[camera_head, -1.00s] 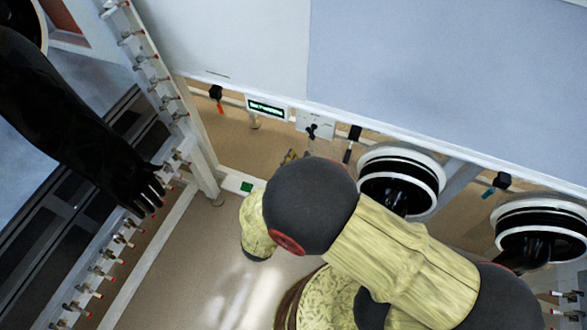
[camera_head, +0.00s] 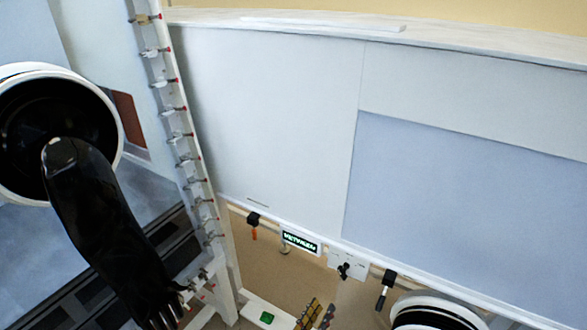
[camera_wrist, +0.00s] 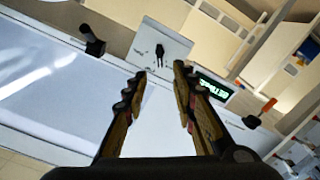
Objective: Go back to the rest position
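My gripper (camera_wrist: 160,80) is open and empty in the wrist view. Its two brown and black fingers lean inward, with a clear gap between the tips. Beyond them are a white plate (camera_wrist: 145,42) with a black fitting and a green-lit display (camera_wrist: 213,88). The tips appear apart from both. In the head view, the gripper's fingers (camera_head: 316,315) just show at the bottom edge, below the same plate (camera_head: 334,258) and display (camera_head: 300,240).
A black glove (camera_head: 105,230) hangs from a round port (camera_head: 108,95) at left. A white post with red-tipped pegs (camera_head: 180,125) stands beside it. An orange-tipped handle (camera_head: 254,225) and a black handle (camera_head: 385,290) hang along the rail. Another port (camera_head: 435,308) is at bottom right.

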